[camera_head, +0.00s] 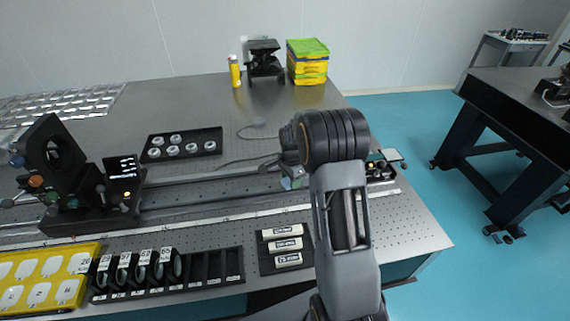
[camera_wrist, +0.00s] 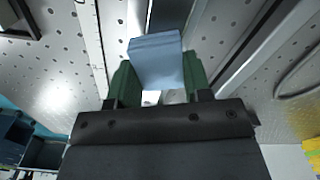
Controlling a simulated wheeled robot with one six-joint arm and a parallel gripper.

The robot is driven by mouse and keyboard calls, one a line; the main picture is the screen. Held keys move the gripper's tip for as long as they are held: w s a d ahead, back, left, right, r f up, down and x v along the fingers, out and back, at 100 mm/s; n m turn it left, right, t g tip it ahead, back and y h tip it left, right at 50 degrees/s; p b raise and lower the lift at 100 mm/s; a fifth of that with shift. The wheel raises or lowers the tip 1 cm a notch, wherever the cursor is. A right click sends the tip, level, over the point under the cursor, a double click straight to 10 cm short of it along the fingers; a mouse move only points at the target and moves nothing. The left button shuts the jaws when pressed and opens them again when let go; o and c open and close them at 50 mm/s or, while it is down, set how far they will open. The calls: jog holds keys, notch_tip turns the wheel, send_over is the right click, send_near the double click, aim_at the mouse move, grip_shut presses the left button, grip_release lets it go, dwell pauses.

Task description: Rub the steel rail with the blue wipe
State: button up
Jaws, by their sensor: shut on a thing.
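The blue wipe (camera_wrist: 158,62) is a folded pale-blue pad between the green fingers of my gripper (camera_wrist: 155,88) in the wrist view. My gripper is shut on it. In the head view a small part of the wipe (camera_head: 292,183) shows beside my arm, low over the rail area. The steel rail (camera_head: 215,195) runs left to right across the perforated table, and my arm hides part of it. In the wrist view a dark-and-bright strip, seemingly the rail (camera_wrist: 168,14), passes behind the wipe. I cannot tell whether the wipe touches it.
A black optic mount (camera_head: 48,155) stands at the rail's left end, and a small device (camera_head: 380,170) at its right. A black tray of round parts (camera_head: 182,146) lies behind. A slotted black holder (camera_head: 210,270) and a yellow tray (camera_head: 45,282) line the front.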

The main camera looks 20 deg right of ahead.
jog(key=shift+s+d+f, duration=0.1)
jog(key=shift+d, duration=0.4)
jog(key=a, duration=0.3)
jog(key=shift+w+a, duration=0.2)
jog(key=shift+w, duration=0.1)
jog(key=shift+a+r, duration=0.25)
jog(key=shift+r+p, duration=2.5)
jog(key=shift+r, duration=1.4)
jog(key=shift+d, duration=0.1)
